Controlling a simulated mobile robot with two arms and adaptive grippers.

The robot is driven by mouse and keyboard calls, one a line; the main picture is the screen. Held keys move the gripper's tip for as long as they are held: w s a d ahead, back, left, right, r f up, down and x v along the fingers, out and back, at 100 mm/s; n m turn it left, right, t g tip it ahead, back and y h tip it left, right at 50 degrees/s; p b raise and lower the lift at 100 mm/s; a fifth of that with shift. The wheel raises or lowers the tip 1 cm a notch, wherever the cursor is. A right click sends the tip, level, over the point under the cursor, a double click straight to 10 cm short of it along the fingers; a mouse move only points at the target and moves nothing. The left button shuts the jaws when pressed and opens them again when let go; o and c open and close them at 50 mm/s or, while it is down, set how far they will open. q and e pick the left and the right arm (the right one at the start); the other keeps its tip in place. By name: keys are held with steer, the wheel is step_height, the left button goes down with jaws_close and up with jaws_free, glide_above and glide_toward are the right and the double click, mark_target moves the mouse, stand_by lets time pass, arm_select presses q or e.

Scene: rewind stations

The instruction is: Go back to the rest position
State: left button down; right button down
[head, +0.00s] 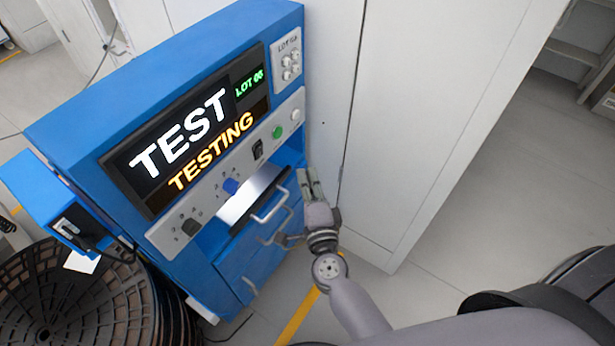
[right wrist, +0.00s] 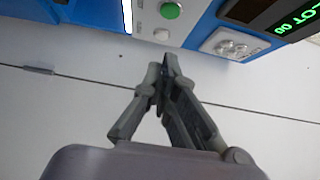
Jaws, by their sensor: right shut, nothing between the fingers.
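My right gripper (head: 308,178) is at the right edge of the blue test station (head: 160,55), in front of the white cabinet. It is shut with nothing between its fingers. In the right wrist view the gripper (right wrist: 168,62) points up toward the station's panel, close below a white button and a green button (right wrist: 172,10). In the head view the green button (head: 278,132) is just beyond the fingertips. The station's screen (head: 190,140) reads TEST, TESTING and LOT 06. My left gripper is not in view.
A white cabinet (head: 440,100) stands right beside the station. A metal handle (head: 270,207) sticks out low on the station's front. A dark round slotted basket (head: 90,300) stands at the lower left. Grey floor (head: 480,220) is clear on the right.

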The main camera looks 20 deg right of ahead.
steer(key=s+a+f+n+g+y, duration=0.15)
steer(key=s+f+n, duration=0.25)
steer(key=f, duration=0.6)
steer(key=s+f+n+g+y, duration=0.25)
steer(key=s+f+n, duration=0.2)
steer(key=f, duration=0.65)
steer(key=s+a+f+n+g+y, duration=0.1)
steer(key=s+f+n+g, duration=0.3)
steer(key=f, duration=0.6)
steer(key=s+d+f+n+g+h, duration=0.1)
steer(key=s+d+f+n+g, duration=0.2)
steer(key=s+f, duration=0.3)
steer(key=s+d+f+n+g+h, duration=0.1)
steer(key=s+d+f+n+g, duration=0.2)
steer(key=s, duration=1)
steer(key=s+d+f+n+g, duration=0.2)
steer(key=s+d+f, duration=0.3)
steer(key=s+f, duration=0.3)
steer(key=shift+s+f+n+g+h, duration=0.4)
steer(key=shift+s+n, duration=0.25)
steer(key=shift+s, duration=0.35)
